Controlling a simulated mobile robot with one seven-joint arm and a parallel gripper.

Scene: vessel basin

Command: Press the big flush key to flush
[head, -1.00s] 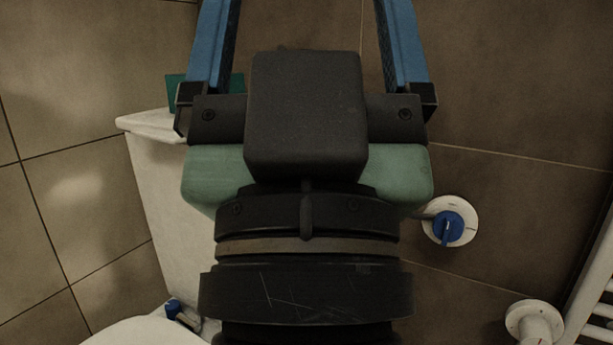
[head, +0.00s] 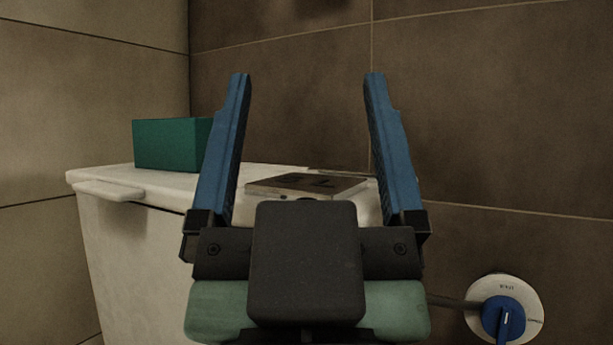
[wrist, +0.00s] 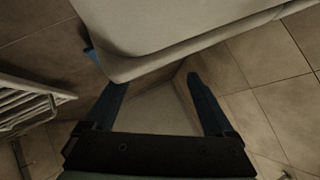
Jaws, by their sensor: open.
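My gripper (head: 307,76) is open and empty, its two blue fingers pointing up in the head view. Behind and between the fingers, a grey flush plate (head: 305,184) with dark markings lies on top of the white cistern (head: 130,235). In the wrist view my gripper (wrist: 155,80) is also open, and the flush plate cannot be made out there.
A green box (head: 172,144) stands on the cistern's left part. A white lever (head: 110,190) sticks out at its front left. A blue valve knob (head: 503,317) is on the wall at lower right. A white rail rack (wrist: 30,105) is at left in the wrist view.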

